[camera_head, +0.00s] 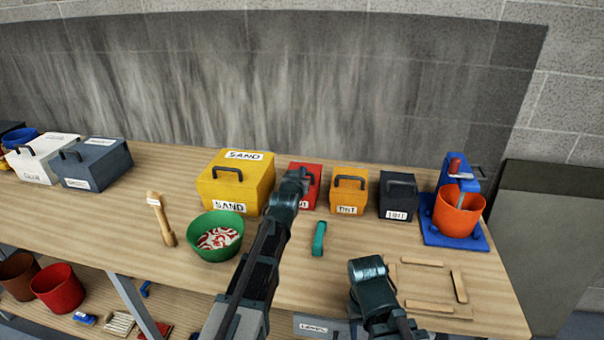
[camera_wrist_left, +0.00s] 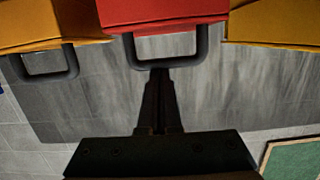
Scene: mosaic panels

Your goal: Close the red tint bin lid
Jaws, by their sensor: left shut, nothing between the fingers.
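The red tint bin (camera_head: 312,171) stands at the back of the bench between the yellow sand bin and the orange tint bin, partly hidden by my left arm. Its front and dark bar handle show in the left wrist view (camera_wrist_left: 172,14). My left gripper (camera_head: 298,177) is at the bin's handle. In the left wrist view its fingers (camera_wrist_left: 158,76) are shut and empty, with tips right at the handle bar; contact is unclear. I cannot tell how far the lid stands open. My right gripper (camera_head: 366,268) is over the front of the bench, its fingers not clear.
A yellow sand bin (camera_head: 232,188), orange bin (camera_head: 348,192) and dark bin (camera_head: 397,193) flank the red one. A green bowl (camera_head: 214,248) of chips, a teal tool (camera_head: 319,238), a wooden-handled brush (camera_head: 160,219) and a blue stand (camera_head: 427,230) with an orange bucket (camera_head: 456,215) are nearby.

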